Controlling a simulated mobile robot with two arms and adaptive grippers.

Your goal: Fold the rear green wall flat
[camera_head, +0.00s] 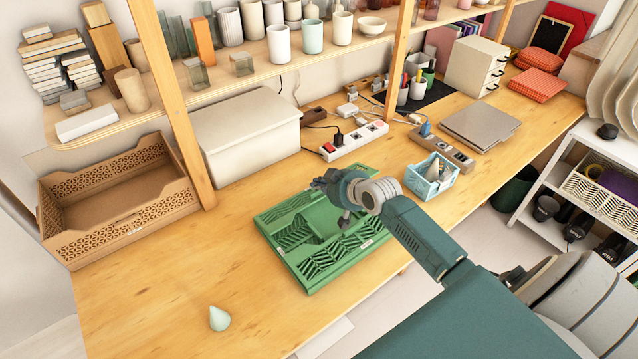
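A green folding crate (320,270) lies low on the wooden table, in the middle of the camera_head view. Slatted green panels lie inside its frame, looking flat or nearly so. My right gripper (328,196) is over the crate's rear part, with its arm coming in from the lower right. The gripper and wrist hide part of the rear side, so I cannot tell the exact angle of the rear green wall or whether the gripper touches it. The fingers are too small and overlapped to show if they are open. My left gripper is not in view.
A brown crate (130,235) stands at left, beside a lidded white box (245,135). Power strips (352,140) lie behind the green crate. A small light-blue basket (432,177) is right of it. A pale cone (219,319) stands at front left. The front-left table is mostly clear.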

